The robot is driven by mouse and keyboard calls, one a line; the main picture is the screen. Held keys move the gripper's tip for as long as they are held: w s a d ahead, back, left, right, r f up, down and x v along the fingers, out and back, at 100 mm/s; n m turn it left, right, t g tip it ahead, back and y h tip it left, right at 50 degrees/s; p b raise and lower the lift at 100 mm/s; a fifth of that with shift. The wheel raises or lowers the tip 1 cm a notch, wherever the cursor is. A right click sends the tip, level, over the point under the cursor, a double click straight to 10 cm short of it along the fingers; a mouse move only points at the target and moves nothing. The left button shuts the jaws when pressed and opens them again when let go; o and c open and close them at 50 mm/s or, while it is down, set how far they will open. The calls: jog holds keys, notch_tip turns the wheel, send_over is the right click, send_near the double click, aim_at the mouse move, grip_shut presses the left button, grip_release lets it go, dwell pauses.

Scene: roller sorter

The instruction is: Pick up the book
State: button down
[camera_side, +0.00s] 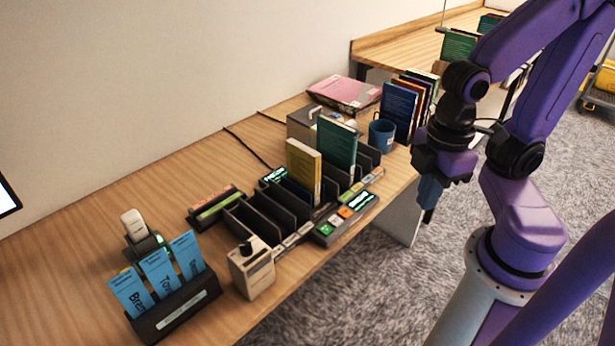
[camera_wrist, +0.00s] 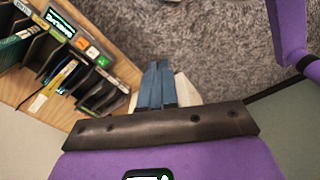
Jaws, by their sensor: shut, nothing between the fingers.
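My gripper (camera_side: 427,215) hangs in front of the desk's front edge, over the carpet, apart from every book. Its blue fingers (camera_wrist: 157,75) are together and empty in the wrist view. A yellow book (camera_side: 303,170) stands upright in a slot of the black roller sorter (camera_side: 247,222). A taller green book (camera_side: 337,146) stands in a slot further back. In the wrist view the yellow book (camera_wrist: 62,75) and the green book (camera_wrist: 14,46) show at the left. Several sorter slots nearer the side camera are empty. I cannot tell which book is meant.
A blue mug (camera_side: 382,134) and a row of upright books (camera_side: 399,108) stand behind the sorter. A pink binder (camera_side: 344,93) lies near the wall. A beige box with a black knob (camera_side: 251,270) and a holder with blue leaflets (camera_side: 175,309) stand at the near end.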

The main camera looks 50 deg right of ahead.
dwell(0.4)
jog(key=c, duration=0.9)
grip_release()
